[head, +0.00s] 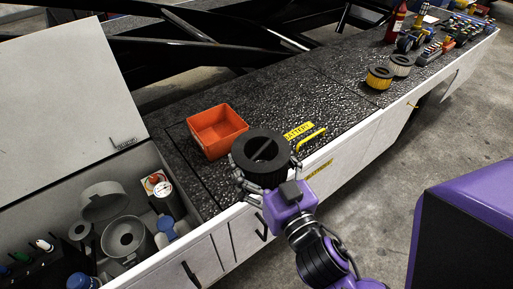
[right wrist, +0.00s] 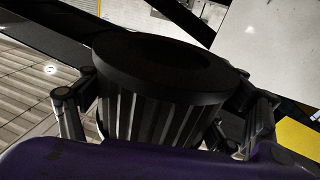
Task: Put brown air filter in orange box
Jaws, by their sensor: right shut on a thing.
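My right gripper (head: 262,165) is shut on a round air filter with a black ring top (head: 260,147). The right wrist view shows its pleated side (right wrist: 160,118) between the fingers; it looks dark, and I cannot make out a brown tone. The held filter is upright or nearly so, in front and to the right of the orange box (head: 211,148), near the box's front right corner in the head view. The orange box is open at the top and looks empty. It stands on the black textured surface. My left gripper is not in view.
A yellow filter (head: 380,78) and a pale filter (head: 401,65) stand farther right on the black surface (head: 290,95). A red bottle (head: 395,24) and several small items are beyond. An open bin (head: 180,240) with containers lies at left, its white lid (head: 70,95) raised.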

